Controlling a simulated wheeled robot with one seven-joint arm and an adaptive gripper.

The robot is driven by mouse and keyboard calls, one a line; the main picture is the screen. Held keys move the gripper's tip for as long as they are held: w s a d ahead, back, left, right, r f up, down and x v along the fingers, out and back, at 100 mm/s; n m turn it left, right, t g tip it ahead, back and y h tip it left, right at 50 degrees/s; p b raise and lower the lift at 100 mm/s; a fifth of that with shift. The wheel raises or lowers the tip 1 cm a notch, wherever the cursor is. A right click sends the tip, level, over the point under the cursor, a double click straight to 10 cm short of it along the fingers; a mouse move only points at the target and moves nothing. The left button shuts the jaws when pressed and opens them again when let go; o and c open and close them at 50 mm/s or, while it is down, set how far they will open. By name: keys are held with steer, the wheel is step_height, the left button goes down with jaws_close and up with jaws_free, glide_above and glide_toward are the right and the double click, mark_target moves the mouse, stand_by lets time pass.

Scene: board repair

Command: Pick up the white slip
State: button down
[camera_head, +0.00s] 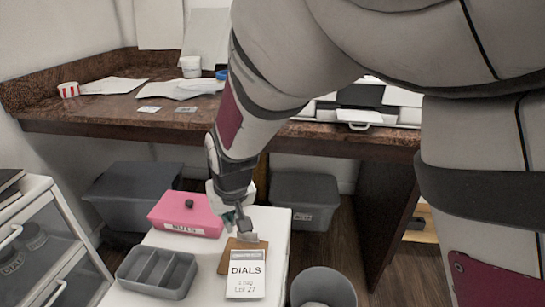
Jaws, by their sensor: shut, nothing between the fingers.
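A white slip (246,284) printed "DIALS", "1 bag", "Lot 27" lies at the front of the white surface, partly over a brown board (225,258). A grey band with small print, perhaps a clip, crosses the slip's top. My gripper (247,235) reaches down from above and is shut and empty. Its tips are at the far end of the brown board, just beyond the slip's top edge in the picture. I cannot tell whether the tips touch the board.
On the white surface (206,289), a pink box (180,213) with a black knob and a grey divided tray (148,275) stand left. A grey bin (323,287) is at right. Behind is a brown counter (120,107) with papers and cups; dark bins sit below.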

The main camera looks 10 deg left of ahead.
mark_target(232, 246)
steer(key=b+x, duration=0.3)
steer(key=x, duration=0.6)
steer(key=shift+w+a+f, duration=0.1)
steer(key=shift+a+f, duration=0.05)
steer(key=shift+f, duration=0.25)
steer(key=shift+s+d+r, duration=0.1)
steer(key=shift+s+d, duration=0.3)
steer(key=shift+s, duration=0.15)
steer(key=shift+s+d, duration=0.15)
steer(key=shift+s, duration=0.15)
